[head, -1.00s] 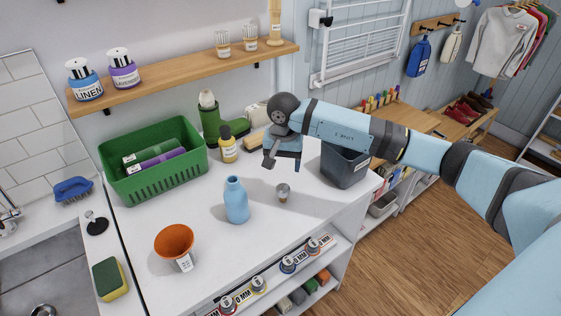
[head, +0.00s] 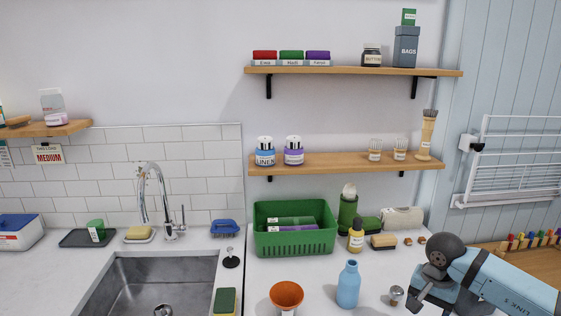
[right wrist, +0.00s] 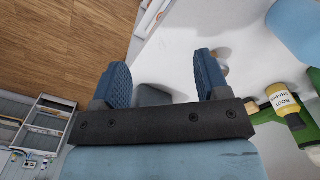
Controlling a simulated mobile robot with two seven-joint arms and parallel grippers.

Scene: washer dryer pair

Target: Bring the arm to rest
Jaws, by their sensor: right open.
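My right gripper (head: 434,304) is at the lower right of the head view, over the right part of the white counter. In the right wrist view its two blue fingers (right wrist: 160,84) stand apart with nothing held between them. A small metal-topped item (head: 396,295) stands on the counter just left of the gripper in the head view, apart from it. A blue bottle (head: 348,285) stands further left. My left gripper is not seen in either view.
The sink (head: 150,284) is at left. Shelves (head: 345,161) run along the wall above.

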